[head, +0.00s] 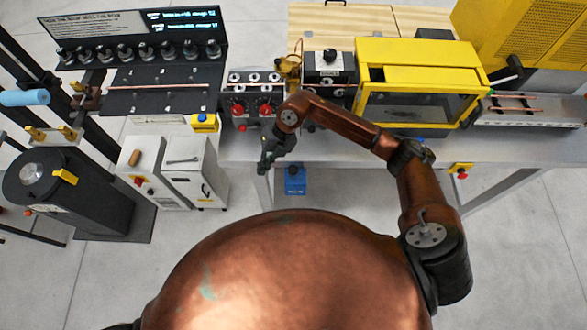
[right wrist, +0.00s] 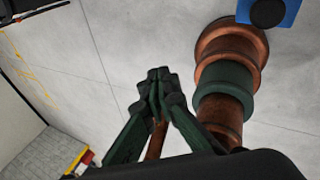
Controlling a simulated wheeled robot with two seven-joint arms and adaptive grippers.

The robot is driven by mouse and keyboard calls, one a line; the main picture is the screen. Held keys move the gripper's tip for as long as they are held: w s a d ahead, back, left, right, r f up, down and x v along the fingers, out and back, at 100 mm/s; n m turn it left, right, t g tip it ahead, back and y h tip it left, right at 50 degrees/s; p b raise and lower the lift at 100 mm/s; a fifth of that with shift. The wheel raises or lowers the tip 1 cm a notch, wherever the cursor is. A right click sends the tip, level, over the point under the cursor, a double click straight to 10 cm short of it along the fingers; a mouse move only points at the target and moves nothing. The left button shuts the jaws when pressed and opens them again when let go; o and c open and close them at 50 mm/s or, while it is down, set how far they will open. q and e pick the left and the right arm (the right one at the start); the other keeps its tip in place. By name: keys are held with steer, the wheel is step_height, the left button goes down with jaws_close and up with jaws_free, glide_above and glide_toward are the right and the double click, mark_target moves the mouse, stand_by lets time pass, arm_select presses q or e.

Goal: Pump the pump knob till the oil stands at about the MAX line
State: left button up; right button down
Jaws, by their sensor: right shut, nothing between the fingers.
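My right gripper (head: 266,166) is shut and empty. It hangs in front of the bench's front edge, below the box with red knobs. In the right wrist view its fingertips (right wrist: 158,76) are together over bare floor. A blue box (head: 294,187) stands on the floor under the bench, to the right of the gripper and apart from it. A blue piece with a black round top (right wrist: 268,12) shows at the top of the right wrist view. I cannot tell which part is the pump knob. No oil level or MAX line can be made out. My left gripper is not in view.
The grey bench (head: 500,146) carries a control box with red knobs (head: 237,110), a black box with a dial (head: 328,60) and a yellow windowed cabinet (head: 420,55). White cabinets (head: 188,172) stand left of the gripper. The floor in front of the bench is clear.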

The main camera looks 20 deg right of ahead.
steer(key=a+r+m+t+y, duration=0.1)
steer(key=a+r+y, duration=0.6)
steer(key=a+r, duration=0.2)
steer(key=shift+s+a+r+y, duration=0.25)
steer(key=shift+s+a+y, duration=0.2)
steer(key=shift+a, duration=0.5)
stand_by(0.4)
